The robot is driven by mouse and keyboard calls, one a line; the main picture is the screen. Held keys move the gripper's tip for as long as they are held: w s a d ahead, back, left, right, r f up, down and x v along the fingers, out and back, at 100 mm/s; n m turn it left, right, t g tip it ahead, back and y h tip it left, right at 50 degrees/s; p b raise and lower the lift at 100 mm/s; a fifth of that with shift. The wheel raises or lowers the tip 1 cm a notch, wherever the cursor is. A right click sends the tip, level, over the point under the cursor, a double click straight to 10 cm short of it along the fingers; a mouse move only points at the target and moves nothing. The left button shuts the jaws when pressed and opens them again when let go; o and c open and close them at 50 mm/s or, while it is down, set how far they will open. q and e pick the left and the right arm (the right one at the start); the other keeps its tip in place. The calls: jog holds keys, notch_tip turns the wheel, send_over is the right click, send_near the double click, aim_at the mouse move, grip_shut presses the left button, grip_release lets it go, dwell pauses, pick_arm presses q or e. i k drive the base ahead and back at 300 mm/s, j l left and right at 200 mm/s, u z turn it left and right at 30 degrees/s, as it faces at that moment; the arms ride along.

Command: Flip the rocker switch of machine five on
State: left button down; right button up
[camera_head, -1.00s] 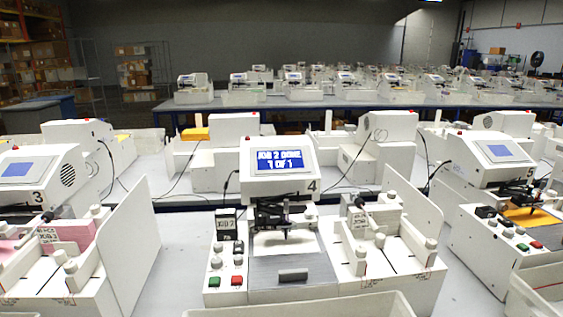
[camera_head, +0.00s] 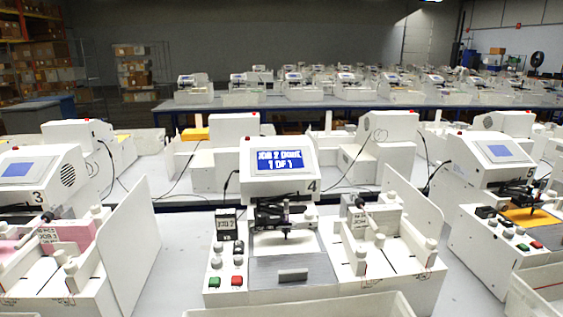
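Machine five (camera_head: 497,165) is a white pen plotter at the right, marked "5", with a plain blue screen (camera_head: 503,151). Neither of my grippers shows in the head view.
Machine four (camera_head: 280,168) stands in the centre, its screen reading "JOB 2 DONE 1 OF 1". Machine three (camera_head: 40,175) is at the left. White bins (camera_head: 310,306) stand along the front edge. Bare table (camera_head: 465,285) shows between machines four and five. More machines fill tables behind.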

aim_at(508, 223)
jog(key=z, duration=1.5)
jog(key=l+u, duration=0.15)
jog(key=u, duration=0.8)
jog(key=l+u, duration=0.4)
jog(key=k+l+u, duration=0.1)
jog(key=l+u, duration=0.3)
jog(key=l, duration=0.15)
jog(key=k+l+u, duration=0.15)
jog(key=l, duration=0.2)
jog(key=k+l+u, duration=0.1)
jog(key=l, duration=0.25)
jog(key=k+l+u, duration=0.15)
jog(key=l, duration=0.15)
jog(key=k+l, duration=0.15)
jog(key=l, duration=0.2)
jog(key=k+l, duration=0.15)
jog(key=l, duration=0.15)
jog(key=k+l, duration=0.2)
jog(key=l, duration=0.15)
